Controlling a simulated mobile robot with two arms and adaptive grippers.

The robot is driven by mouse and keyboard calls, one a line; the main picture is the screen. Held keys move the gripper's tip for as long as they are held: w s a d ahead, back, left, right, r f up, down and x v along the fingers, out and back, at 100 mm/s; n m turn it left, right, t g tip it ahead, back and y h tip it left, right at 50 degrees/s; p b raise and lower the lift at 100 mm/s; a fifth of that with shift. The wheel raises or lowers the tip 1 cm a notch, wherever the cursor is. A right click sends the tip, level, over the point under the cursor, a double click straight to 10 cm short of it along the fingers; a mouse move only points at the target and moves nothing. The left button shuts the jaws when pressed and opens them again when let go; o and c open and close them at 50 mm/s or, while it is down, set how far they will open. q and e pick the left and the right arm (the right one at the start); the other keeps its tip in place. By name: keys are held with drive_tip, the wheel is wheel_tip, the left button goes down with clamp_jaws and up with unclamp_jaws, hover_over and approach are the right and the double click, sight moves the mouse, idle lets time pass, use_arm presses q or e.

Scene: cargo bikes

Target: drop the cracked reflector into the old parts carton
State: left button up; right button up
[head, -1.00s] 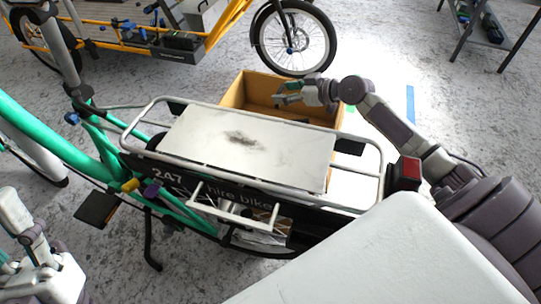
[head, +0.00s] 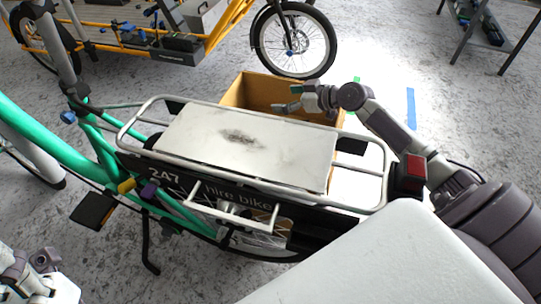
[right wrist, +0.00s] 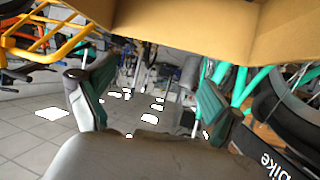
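The old parts carton (head: 254,90) is an open brown box on the floor behind the bike's rear rack. Its inside is mostly hidden by the rack and my arm. My right gripper (head: 284,107) is over the carton's opening. In the right wrist view its two teal-padded fingers (right wrist: 150,95) stand wide apart with nothing between them, and a carton wall (right wrist: 190,28) fills the top. A red reflector (head: 412,169) sits at the rack's rear end; I cannot see a crack in it. No loose reflector shows. My left gripper (head: 35,272) is at the lower left, its fingers unclear.
The green hire bike's white-railed rack (head: 350,205) carries a stained pale board (head: 245,150) between me and the carton. A yellow cargo bike (head: 200,45) stands behind. A metal bench (head: 480,30) is at the top right.

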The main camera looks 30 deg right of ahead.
drive_tip(key=v, duration=1.2)
drive_tip(key=shift+f, duration=0.1)
idle(0.4)
